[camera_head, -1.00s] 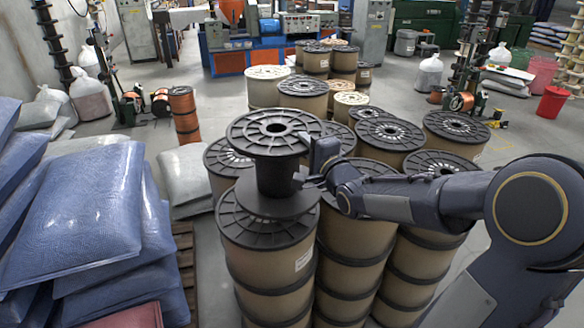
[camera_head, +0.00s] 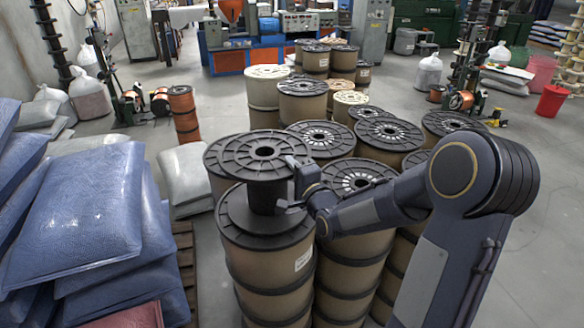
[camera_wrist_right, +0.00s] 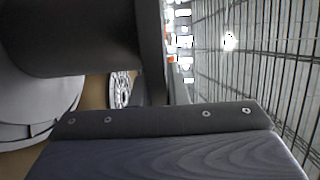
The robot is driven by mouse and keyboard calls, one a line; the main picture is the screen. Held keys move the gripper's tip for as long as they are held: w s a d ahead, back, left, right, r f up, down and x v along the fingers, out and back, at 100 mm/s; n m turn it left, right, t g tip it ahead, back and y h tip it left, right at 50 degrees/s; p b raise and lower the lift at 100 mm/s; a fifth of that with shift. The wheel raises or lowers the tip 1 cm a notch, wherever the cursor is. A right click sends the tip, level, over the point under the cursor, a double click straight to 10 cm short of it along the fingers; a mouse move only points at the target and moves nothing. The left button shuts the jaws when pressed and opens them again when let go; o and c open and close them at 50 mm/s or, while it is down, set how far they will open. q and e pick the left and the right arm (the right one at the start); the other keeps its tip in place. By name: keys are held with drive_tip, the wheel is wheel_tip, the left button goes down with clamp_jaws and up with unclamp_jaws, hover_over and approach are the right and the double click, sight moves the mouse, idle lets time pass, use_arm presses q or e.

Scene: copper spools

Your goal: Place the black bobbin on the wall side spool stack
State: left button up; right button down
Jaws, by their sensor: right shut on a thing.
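The black bobbin (camera_head: 262,198) is upright over the front-left spool stack (camera_head: 262,262), the one nearest the left wall. Its wide top flange faces up and its narrower core shows below. Its lower flange is at the stack's black top; I cannot tell whether it touches or hangs just above. My right gripper (camera_head: 290,190) reaches in from the right and is shut on the bobbin at its right side. In the right wrist view a large dark rounded part (camera_wrist_right: 70,35), likely the bobbin, fills the upper left. My left gripper is not in view.
Other tan spool stacks with black flanges (camera_head: 360,177) stand close on the right and behind. Blue sacks (camera_head: 80,210) are piled at the left, with a grey sack (camera_head: 185,170) on the floor behind. A copper spool stack (camera_head: 184,115) stands further back.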

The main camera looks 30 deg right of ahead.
drive_tip(key=c, duration=1.4)
unclamp_jaws()
drive_tip(key=shift+f, duration=0.1)
drive_tip(key=shift+c, duration=0.2)
drive_tip(key=s+b, duration=0.3)
drive_tip(key=s, duration=0.9)
drive_tip(key=s+a+f+n+g+y, duration=0.2)
drive_tip(key=s+a+f+n+g, duration=0.1)
drive_tip(key=s+a+n+g, duration=0.3)
drive_tip(key=s+a+f+n+g+y, duration=0.2)
drive_tip(key=s+a+f+n+g, duration=0.2)
drive_tip(key=s+n, duration=0.7)
drive_tip(key=s+a+g, duration=0.2)
drive_tip(key=s, duration=0.1)
drive_tip(key=shift+a+y, duration=0.3)
drive_tip(key=shift+y, duration=0.1)
